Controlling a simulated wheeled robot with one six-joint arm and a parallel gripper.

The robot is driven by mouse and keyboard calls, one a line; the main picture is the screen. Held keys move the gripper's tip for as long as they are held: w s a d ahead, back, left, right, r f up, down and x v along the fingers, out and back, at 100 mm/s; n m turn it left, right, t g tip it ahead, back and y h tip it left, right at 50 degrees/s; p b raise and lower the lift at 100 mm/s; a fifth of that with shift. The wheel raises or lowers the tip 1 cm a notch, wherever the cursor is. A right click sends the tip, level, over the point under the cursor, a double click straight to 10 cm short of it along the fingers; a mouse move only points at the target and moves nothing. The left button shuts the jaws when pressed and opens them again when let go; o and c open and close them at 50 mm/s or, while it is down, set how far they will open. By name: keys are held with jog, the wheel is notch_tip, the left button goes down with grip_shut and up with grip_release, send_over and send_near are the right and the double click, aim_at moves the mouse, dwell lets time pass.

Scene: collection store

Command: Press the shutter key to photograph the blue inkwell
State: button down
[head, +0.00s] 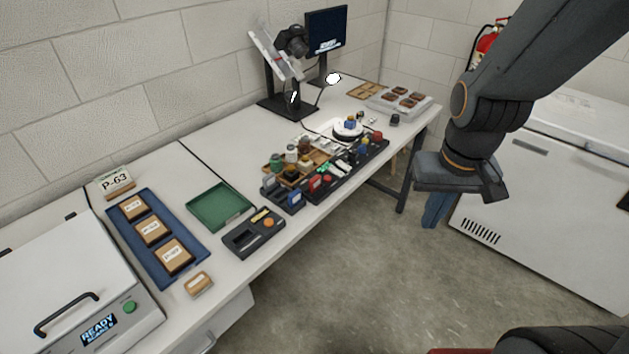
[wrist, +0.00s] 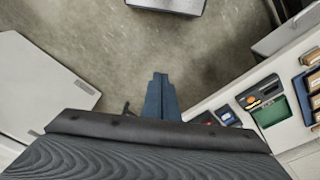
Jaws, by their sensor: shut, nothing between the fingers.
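A small blue item that looks like the blue inkwell (head: 350,122) stands on a round white stand (head: 347,134) near the far end of the bench. A camera (head: 292,42) on a dark stand is behind it, beside a lit monitor (head: 326,30). A small dark block (head: 395,119) sits right of the white stand; I cannot tell if it is the shutter key. My gripper (head: 435,212) hangs over the floor in front of the bench, apart from all of these. Its blue fingers (wrist: 158,92) are together and empty in the wrist view.
Racks of small coloured items (head: 318,182) line the bench's front edge. A green tray (head: 218,205) and a blue tray (head: 124,235) with labelled boxes lie left. A grey tray (head: 385,104) is at the far end. A white chest (head: 540,205) stands right; floor between is clear.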

jog(key=m+t+y+p, duration=0.3)
jog(key=t+y, duration=0.1)
jog(key=t, duration=0.3)
send_over(329, 182)
notch_tip(329, 182, down, 7)
jog(key=shift+r, duration=0.15)
notch_tip(329, 182, down, 8)
jog(key=b, duration=0.6)
jog(key=shift+r+b, duration=0.15)
jog(key=shift+b, duration=0.15)
jog(key=shift+f+b, duration=0.3)
jog(key=shift+f, duration=0.3)
jog(key=shift+f, duration=0.4)
